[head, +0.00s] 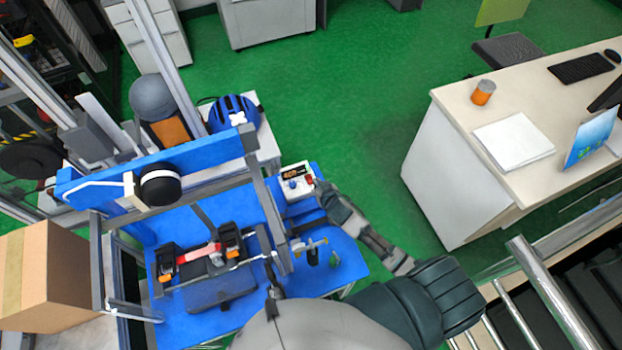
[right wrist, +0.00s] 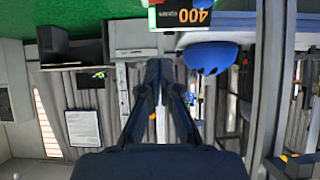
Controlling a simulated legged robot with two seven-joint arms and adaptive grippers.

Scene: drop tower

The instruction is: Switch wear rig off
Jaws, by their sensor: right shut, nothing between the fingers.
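The wear rig is a blue frame (head: 205,168) standing over a blue bench (head: 345,262). A small white control box (head: 295,184) sits on the bench's far right part, with a lit display, a blue knob and a red part at its right edge. My left gripper is not clearly visible.
A clamp fixture (head: 200,255) stands on the bench. A cardboard box (head: 45,270) is at the left, a white desk (head: 450,170) at the right. Green floor between is clear.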

